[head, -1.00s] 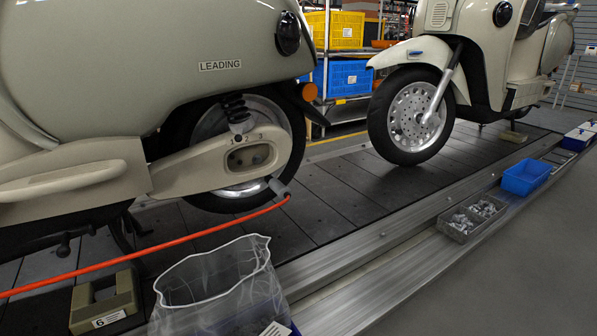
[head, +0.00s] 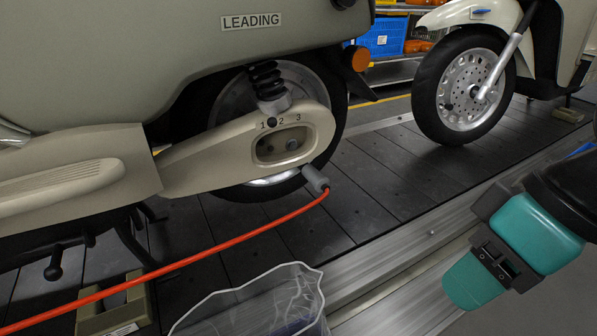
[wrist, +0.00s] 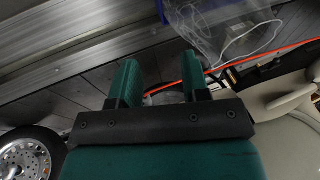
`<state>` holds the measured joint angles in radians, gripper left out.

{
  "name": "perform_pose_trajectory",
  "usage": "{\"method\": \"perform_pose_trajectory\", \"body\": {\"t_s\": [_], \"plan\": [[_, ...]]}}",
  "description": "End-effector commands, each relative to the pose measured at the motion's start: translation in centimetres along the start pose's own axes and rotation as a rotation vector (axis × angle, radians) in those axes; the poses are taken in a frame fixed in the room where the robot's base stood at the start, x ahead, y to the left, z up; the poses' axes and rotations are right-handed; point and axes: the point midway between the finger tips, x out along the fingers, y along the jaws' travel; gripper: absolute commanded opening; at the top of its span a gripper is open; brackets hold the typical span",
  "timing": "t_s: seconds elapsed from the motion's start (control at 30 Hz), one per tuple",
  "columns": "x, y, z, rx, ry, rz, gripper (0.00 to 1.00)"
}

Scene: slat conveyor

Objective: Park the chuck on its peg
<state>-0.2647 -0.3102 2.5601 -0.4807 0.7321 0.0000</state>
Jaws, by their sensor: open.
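The grey chuck (head: 315,180) is on the end of an orange hose (head: 225,238). It is at the lower rim of the leading scooter's rear wheel (head: 335,95), just under the swingarm opening; whether it is fixed on a valve I cannot tell. My gripper (head: 470,280) is at the right of the head view, well apart from the chuck and nearer the camera. In the wrist view my gripper (wrist: 158,60) shows two teal fingers, open with nothing between them. The hose (wrist: 275,52) runs behind the fingers there. I cannot make out the peg in either view.
A clear bag (head: 255,305) stands open at the bottom, and an olive block (head: 115,308) lies on the dark slats at bottom left. A second scooter's front wheel (head: 462,85) stands at upper right. Bare slats (head: 375,165) lie between the wheels, beside a metal rail (head: 400,265).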

Motion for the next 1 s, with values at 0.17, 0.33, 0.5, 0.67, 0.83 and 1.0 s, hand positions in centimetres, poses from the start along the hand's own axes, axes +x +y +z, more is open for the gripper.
{"method": "perform_pose_trajectory", "body": {"t_s": [0.17,0.33,0.5,0.67,0.83,1.0], "plan": [[0.0,0.0,0.0,0.0,0.0,0.0,0.52],[1.9,0.5,-2.3,-0.035,0.072,-0.004,0.66],[7.1,2.9,-9.7,-0.151,0.329,0.015,0.66],[12.6,6.3,-18.8,-0.305,0.682,0.117,0.66],[16.7,9.4,-25.4,-0.44,1.011,0.294,0.66],[18.6,11.0,-28.2,-0.516,1.211,0.444,0.66]]}}
